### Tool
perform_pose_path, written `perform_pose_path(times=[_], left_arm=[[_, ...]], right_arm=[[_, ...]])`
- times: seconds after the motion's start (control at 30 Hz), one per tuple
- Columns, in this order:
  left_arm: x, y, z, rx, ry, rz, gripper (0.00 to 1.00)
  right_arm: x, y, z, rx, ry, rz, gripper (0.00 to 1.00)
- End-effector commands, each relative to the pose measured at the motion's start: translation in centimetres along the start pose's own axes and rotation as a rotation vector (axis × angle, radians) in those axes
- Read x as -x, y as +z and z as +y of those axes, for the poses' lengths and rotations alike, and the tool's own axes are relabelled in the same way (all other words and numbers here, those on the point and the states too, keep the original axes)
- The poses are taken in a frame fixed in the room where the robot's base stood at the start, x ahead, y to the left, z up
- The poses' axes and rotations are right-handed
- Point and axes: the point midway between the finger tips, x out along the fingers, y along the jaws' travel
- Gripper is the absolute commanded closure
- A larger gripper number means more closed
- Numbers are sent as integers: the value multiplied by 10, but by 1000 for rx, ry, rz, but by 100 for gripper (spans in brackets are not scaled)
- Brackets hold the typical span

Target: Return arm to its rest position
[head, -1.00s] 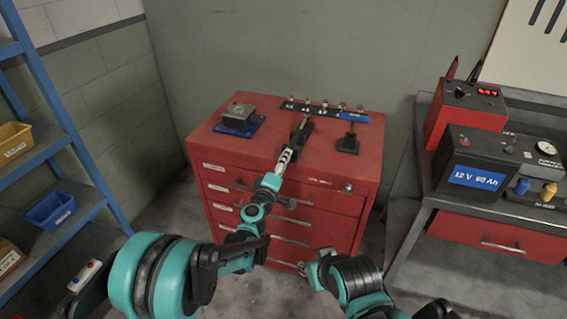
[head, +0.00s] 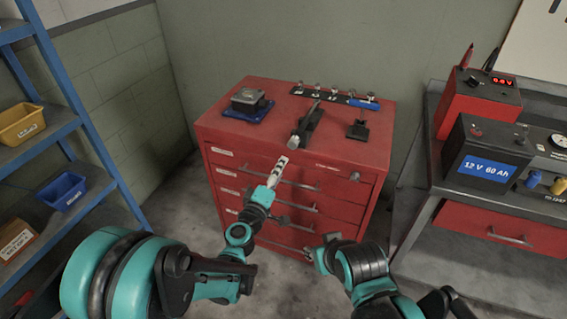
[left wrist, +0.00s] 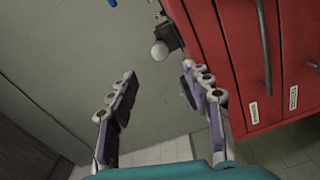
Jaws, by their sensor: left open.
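My left gripper (head: 281,168) is in front of the red drawer cabinet (head: 345,152) in the head view, at about the height of its upper drawers. In the left wrist view the two fingers of the left gripper (left wrist: 158,85) are apart, with nothing between them. Part of my right arm (head: 355,265) shows low in the head view, in front of the cabinet.
On the cabinet top are a grey block on a blue plate (head: 249,103), a black fixture (head: 306,126), a small black stand (head: 358,130) and a rack strip (head: 325,93). A blue shelf (head: 62,130) stands left; a bench with a battery (head: 485,155) stands right.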

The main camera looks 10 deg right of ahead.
Motion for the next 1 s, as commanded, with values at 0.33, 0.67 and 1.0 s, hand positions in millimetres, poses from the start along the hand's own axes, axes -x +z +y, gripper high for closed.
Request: perform_pose_path(times=[0.33, 0.67, 1.0], left_arm=[[4, 0, 0, 0, 0, 0, 50], [11, -7, 10, -51, -8, -15, 50], [105, -44, 34, -471, -218, -186, 50]], right_arm=[[0, 0, 0, 0, 0, 0, 69], [0, 0, 0, 0, 0, 0, 69], [0, 0, 0, 0, 0, 0, 69]])
